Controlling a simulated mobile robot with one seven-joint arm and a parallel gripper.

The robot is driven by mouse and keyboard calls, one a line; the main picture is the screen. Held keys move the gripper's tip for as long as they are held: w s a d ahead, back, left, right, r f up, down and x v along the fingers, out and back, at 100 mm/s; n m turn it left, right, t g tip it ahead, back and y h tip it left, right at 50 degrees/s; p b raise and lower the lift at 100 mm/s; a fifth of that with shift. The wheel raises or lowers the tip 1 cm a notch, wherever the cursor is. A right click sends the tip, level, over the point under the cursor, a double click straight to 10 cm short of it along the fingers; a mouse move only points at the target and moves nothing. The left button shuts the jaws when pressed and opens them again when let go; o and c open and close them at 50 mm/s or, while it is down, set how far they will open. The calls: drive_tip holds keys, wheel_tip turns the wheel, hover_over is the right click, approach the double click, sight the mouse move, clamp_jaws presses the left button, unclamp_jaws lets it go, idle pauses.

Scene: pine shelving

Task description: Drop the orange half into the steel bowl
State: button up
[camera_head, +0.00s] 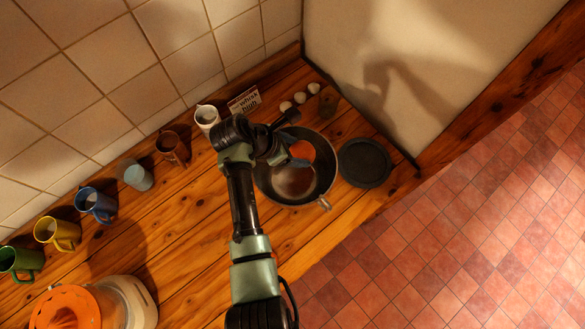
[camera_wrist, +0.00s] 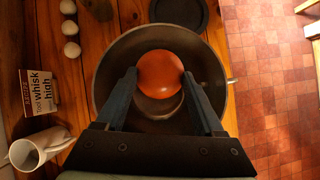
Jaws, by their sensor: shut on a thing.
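The orange half (camera_wrist: 160,74) shows its rounded orange side between the two dark fingers of my gripper (camera_wrist: 160,80) in the wrist view. My gripper is shut on it. The steel bowl (camera_wrist: 112,62) lies behind and around the orange half in this view, so the fruit is over the bowl's opening. In the head view the bowl (camera_head: 293,198) stands on the wooden counter, and the orange half (camera_head: 302,150) shows near its far side beside my gripper (camera_head: 296,158). My wrist hides the bowl's left rim there. The exact height of the fruit above the bowl is unclear.
A dark round lid or plate (camera_head: 364,162) lies right of the bowl. Eggs (camera_head: 300,97) and a "whisk high" card (camera_head: 245,101) stand behind it. A white jug (camera_head: 207,118) and several mugs line the wall. An orange-topped juicer (camera_head: 66,308) is front left. The counter edge drops to tiled floor.

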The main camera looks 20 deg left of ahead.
drive_tip(key=shift+w+d+f, duration=0.2)
drive_tip(key=shift+f, duration=0.25)
drive_tip(key=o, duration=1.4)
drive_tip(key=shift+r, duration=0.15)
drive_tip(key=b+v, duration=0.3)
drive_tip(key=v, duration=0.9)
drive_tip(key=shift+s+a+r, duration=0.15)
drive_tip(key=shift+a+r, duration=0.05)
drive_tip(key=shift+r, duration=0.15)
